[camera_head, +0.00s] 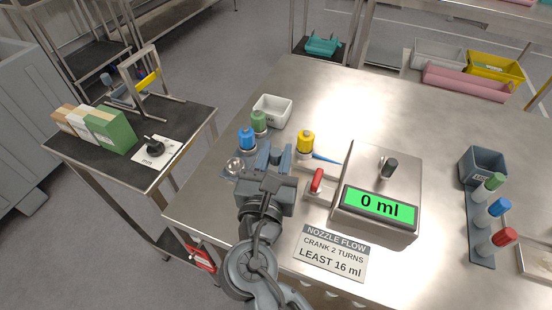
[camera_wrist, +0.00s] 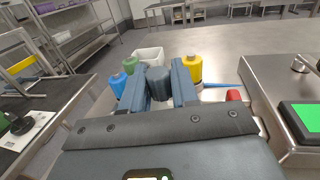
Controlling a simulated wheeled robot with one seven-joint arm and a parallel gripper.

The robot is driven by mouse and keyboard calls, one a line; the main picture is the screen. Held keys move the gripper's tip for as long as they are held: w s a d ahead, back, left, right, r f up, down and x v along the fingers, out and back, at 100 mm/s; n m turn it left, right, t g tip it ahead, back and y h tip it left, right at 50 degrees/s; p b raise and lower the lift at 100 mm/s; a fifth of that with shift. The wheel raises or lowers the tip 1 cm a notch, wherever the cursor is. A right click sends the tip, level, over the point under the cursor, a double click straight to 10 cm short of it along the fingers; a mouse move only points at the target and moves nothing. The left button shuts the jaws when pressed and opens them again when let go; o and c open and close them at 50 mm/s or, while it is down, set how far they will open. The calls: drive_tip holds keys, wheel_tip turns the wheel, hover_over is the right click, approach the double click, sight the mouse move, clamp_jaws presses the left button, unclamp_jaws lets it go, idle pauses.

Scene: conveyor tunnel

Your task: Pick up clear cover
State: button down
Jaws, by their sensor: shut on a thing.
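My gripper (camera_head: 270,160) is low over the steel table's near left part. Its two fingers are closed on a dark grey, rounded piece (camera_wrist: 158,84), seen between them in the wrist view. A small clear, round thing (camera_head: 235,165) shows just left of my gripper in the head view. It looks like the clear cover, but I cannot tell whether it joins the grey piece. A blue-capped bottle (camera_head: 247,138) and a green-capped bottle (camera_head: 259,121) stand beyond and left of the fingers. A yellow-capped bottle (camera_head: 306,142) stands to the right. The grey piece's underside is hidden.
A white bin (camera_head: 272,111) is behind the bottles. A rack (camera_head: 480,230) of capped tubes stands far right. The table's back middle is clear.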

wheel_tip(320, 180, up, 3)
drive_tip(key=shift+r, duration=0.1)
drive_tip(key=s+d+r+p, duration=0.1)
drive_tip(key=s+d+r, duration=0.3)
drive_tip(key=d, duration=0.7)
wheel_tip(320, 180, up, 3)
drive_tip(key=shift+f, duration=0.1)
drive_tip(key=shift+s, duration=0.1)
drive_tip(key=c, duration=1.4)
unclamp_jaws()
clamp_jaws()
